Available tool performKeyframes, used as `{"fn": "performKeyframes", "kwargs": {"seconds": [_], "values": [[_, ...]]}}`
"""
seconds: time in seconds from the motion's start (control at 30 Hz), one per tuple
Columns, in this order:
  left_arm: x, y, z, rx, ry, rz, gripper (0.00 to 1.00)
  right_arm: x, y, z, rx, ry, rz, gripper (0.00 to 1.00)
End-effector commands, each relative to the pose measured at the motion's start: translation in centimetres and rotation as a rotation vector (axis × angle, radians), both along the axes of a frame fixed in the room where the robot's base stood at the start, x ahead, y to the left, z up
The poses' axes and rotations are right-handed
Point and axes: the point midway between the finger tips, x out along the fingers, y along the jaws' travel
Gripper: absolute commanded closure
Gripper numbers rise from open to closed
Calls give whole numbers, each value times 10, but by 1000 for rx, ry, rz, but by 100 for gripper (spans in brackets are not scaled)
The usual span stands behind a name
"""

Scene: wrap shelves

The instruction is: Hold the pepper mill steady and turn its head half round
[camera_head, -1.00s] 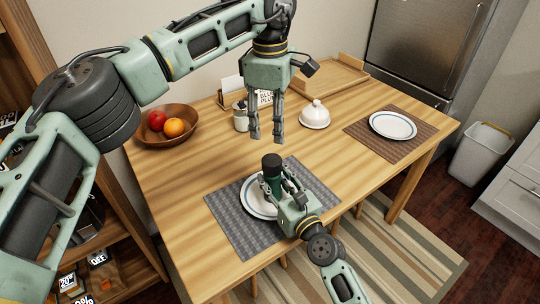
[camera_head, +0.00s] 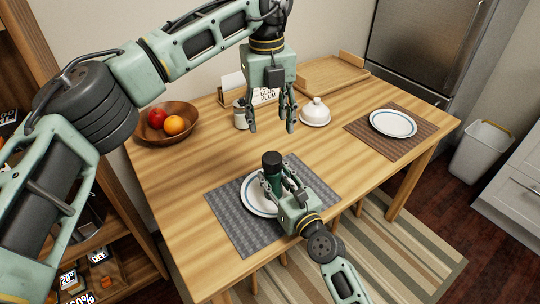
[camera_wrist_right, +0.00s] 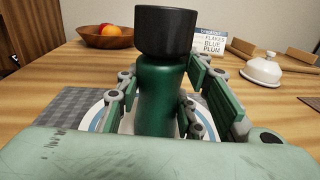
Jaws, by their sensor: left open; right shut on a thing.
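The pepper mill (camera_head: 272,172) has a green body and a black head (camera_head: 272,158). It stands upright over the near plate (camera_head: 254,203); its foot is hidden. In the right wrist view the green body (camera_wrist_right: 160,95) is between my right fingers and the black head (camera_wrist_right: 166,30) stands free above them. My right gripper (camera_head: 280,183) is shut on the body from the near right side. My left gripper (camera_head: 271,129) is open and empty, pointing down above the table, behind and higher than the mill's head, with a gap between them.
The near plate lies on a grey placemat (camera_head: 228,217). A fruit bowl (camera_head: 152,133), a small jar (camera_head: 241,117), a sign card (camera_head: 267,96), a white domed dish (camera_head: 315,114) and a wooden tray (camera_head: 326,78) stand farther back. Another plate (camera_head: 393,123) lies at the right.

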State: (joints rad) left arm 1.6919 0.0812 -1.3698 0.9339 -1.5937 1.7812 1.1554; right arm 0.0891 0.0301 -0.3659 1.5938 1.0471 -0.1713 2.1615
Motion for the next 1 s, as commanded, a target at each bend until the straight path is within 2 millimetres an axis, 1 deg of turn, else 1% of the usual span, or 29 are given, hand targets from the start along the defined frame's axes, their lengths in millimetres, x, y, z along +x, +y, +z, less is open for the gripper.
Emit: {"fn": "performKeyframes", "kwargs": {"seconds": [0.1, 0.2, 0.37, 0.47, 0.8, 0.9, 1.0], "values": [[0, 1, 0, -3, 4, 157, 50, 0, 0, -1, -2, 1, 0, 97], [0, 1, 0, -5, 5, 243, 50, 0, 0, -1, -2, 2, 0, 97], [0, 1, -6, -4, 8, 297, 50, 0, 0, -1, -2, 2, 0, 97], [0, 1, -18, -4, 10, 299, 50, 0, 0, -2, -2, 2, 0, 97], [0, -1, -85, -3, 9, 296, 50, 0, 0, -1, -2, 2, 0, 97], [1, -1, -100, -3, 8, 296, 50, 0, 0, -1, -2, 2, 0, 97], [2, -1, -111, -5, 7, 296, 50, 0, 0, -1, -2, 2, 0, 97]]}}
